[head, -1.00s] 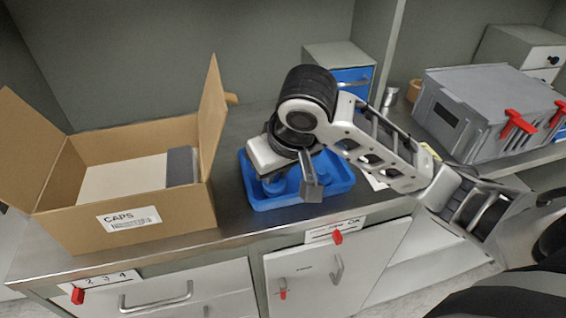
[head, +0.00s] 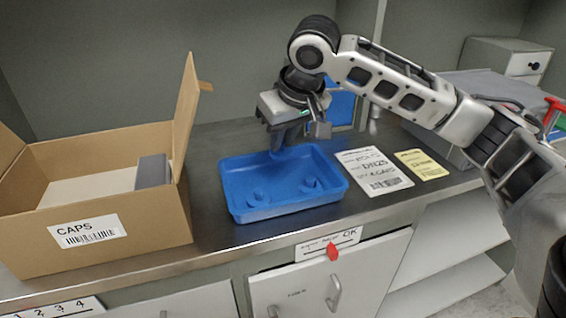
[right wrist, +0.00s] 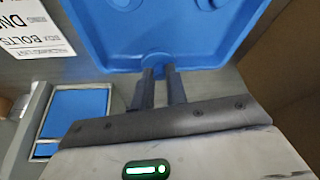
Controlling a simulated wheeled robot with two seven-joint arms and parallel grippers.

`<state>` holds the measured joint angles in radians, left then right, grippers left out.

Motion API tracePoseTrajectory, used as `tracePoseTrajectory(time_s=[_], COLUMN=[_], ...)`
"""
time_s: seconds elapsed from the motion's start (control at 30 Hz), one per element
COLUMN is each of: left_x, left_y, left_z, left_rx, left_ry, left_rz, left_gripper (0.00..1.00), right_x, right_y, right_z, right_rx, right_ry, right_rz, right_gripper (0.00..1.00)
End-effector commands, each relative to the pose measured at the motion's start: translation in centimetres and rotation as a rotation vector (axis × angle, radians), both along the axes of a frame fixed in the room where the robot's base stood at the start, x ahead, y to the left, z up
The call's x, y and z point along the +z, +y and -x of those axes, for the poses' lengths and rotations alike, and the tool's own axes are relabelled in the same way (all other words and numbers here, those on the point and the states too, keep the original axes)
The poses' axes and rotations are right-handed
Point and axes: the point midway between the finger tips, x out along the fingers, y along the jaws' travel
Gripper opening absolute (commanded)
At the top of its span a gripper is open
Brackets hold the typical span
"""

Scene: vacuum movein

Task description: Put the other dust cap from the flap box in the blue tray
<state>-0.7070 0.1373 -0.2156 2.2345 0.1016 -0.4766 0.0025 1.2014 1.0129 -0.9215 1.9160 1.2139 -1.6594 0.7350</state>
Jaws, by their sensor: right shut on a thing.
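The blue tray (head: 284,211) lies on the counter; it also fills the top of the right wrist view (right wrist: 105,55). Two blue dust caps, one at the left (head: 258,195) and one at the right (head: 310,184), sit on its floor. My right gripper (head: 279,146) points down at the tray's far rim, its fingers closed on a small rounded blue piece that looks like a dust cap (right wrist: 157,62). Blue on blue hides whether this piece touches the rim. The flap box (head: 150,229), labelled CAPS, stands open at the left; its front wall partly hides its inside. My left gripper is out of view.
A white paper (head: 374,172) and a yellow note (head: 421,165) lie right of the tray. A blue-fronted cabinet (head: 343,108) stands behind my right gripper. A grey case (head: 480,90) is at the right. The box's raised right flap (head: 186,110) stands left of the tray.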

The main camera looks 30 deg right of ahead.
Motion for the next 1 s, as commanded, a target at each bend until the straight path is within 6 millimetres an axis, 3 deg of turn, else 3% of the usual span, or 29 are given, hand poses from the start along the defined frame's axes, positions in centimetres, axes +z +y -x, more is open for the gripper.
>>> tracePoseTrajectory(time_s=[0.1, 0.23, 0.67, 0.7, 0.77, 1.0], left_x=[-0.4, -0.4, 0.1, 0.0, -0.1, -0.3], left_y=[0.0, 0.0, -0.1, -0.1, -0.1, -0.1], left_z=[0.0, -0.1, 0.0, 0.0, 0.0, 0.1], left_rx=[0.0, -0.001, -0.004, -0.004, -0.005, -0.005], left_ry=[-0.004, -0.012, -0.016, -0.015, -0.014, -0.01], left_rz=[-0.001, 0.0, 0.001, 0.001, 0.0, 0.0], left_gripper=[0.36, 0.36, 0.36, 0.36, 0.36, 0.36], right_x=[-2.4, -4.1, -4.7, -4.7, -4.7, -4.7], right_y=[0.0, 0.0, 0.0, 0.0, 0.0, 0.0], right_z=[0.1, 0.1, 0.1, 0.0, 0.0, 0.0], right_rx=[0.001, 0.001, 0.001, 0.001, 0.001, 0.001], right_ry=[0.004, 0.003, 0.001, 0.0, 0.0, 0.0], right_rz=[0.001, 0.001, 0.001, 0.001, 0.001, 0.0], right_gripper=[0.0, 0.0, 0.0, 0.23, 0.36, 0.36])
